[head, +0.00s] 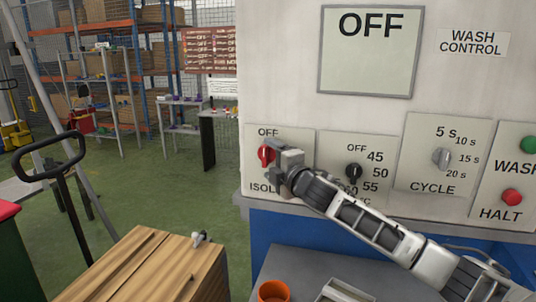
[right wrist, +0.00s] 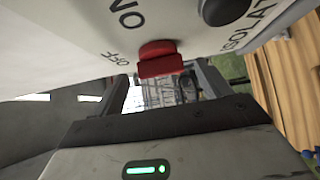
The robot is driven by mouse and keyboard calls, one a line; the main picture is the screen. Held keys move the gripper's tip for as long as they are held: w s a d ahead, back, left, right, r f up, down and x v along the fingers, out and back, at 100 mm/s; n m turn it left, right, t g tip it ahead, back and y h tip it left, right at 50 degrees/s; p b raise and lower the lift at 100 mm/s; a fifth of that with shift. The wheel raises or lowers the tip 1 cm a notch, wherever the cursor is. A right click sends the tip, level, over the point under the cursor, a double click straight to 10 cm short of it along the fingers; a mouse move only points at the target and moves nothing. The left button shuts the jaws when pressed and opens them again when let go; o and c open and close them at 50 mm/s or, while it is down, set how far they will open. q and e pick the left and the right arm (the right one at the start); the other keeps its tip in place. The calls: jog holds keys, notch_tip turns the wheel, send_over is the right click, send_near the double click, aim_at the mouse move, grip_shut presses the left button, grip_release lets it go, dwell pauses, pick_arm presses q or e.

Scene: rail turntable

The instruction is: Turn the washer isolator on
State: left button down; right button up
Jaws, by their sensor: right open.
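The red isolator knob (head: 265,155) sits on the plate at the left end of the wash panel, with OFF printed above it. I cannot tell whether a finger touches the knob. The display (head: 368,65) at the top reads OFF. My left gripper is not in view.
A temperature dial (head: 353,173), a cycle dial (head: 442,158), a green button (head: 529,144) and a red HALT button (head: 511,196) are to the right. Below are an orange cup (head: 273,291) and a grey bench (head: 310,262). A wooden crate (head: 140,270) stands at lower left.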

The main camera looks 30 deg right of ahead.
jog(key=shift+w+d, duration=0.1)
jog(key=shift+w, duration=0.9)
